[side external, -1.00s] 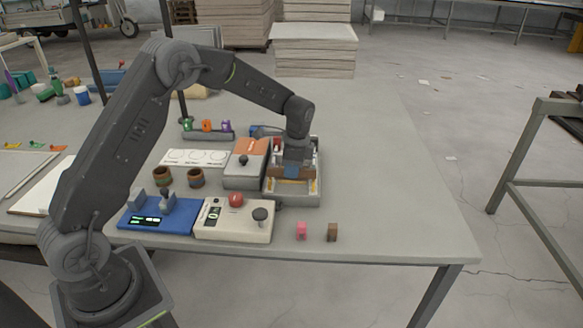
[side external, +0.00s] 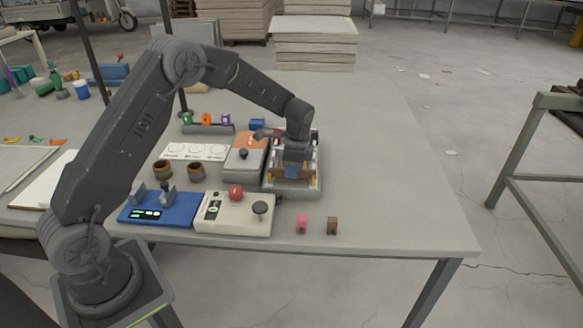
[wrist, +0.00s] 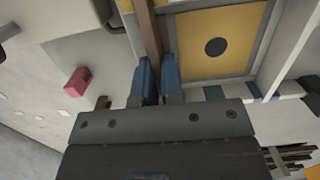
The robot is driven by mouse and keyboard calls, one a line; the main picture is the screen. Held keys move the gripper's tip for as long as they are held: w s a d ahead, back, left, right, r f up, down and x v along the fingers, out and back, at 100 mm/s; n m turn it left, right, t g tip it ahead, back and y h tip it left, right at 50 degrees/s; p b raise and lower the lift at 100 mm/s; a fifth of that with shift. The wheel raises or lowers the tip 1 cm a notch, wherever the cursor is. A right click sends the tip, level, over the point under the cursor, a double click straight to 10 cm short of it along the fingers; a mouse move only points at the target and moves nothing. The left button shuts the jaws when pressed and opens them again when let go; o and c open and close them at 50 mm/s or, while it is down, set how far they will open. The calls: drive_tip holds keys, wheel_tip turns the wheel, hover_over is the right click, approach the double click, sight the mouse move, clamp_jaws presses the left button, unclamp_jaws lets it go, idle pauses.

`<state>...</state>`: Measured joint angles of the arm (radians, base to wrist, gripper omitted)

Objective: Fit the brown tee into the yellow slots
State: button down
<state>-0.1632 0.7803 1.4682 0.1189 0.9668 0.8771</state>
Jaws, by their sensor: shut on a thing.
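My gripper (side external: 291,171) has blue fingertips and is over the grey fixture (side external: 308,192) at the right of the machine row. It is shut on the brown tee (side external: 278,173), which lies crosswise low over the fixture. In the wrist view, the tee (wrist: 151,36) is a brown bar running up between the blue fingertips (wrist: 152,82). Yellow parts (side external: 313,184) show at the fixture's side. A yellow panel with a dark round spot (wrist: 232,60) lies right of the bar in the wrist view. The gripper hides much of the slots, so I cannot tell whether the tee is seated.
A grey and orange machine (side external: 243,165) stands close left of the fixture. In front are a cream control box with a red knob (side external: 236,193) and a blue device (side external: 150,211). Pink (side external: 302,224) and brown (side external: 332,225) small blocks stand near the front edge. The right tabletop is clear.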

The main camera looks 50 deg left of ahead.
drive_tip(key=shift+f, duration=0.65)
drive_tip(key=c, duration=1.2)
unclamp_jaws()
drive_tip(key=shift+o, duration=0.2)
wheel_tip(320, 180, up, 14)
drive_tip(key=w+d, duration=0.1)
drive_tip(key=shift+f, duration=0.15)
drive_tip(key=shift+w+d, duration=0.1)
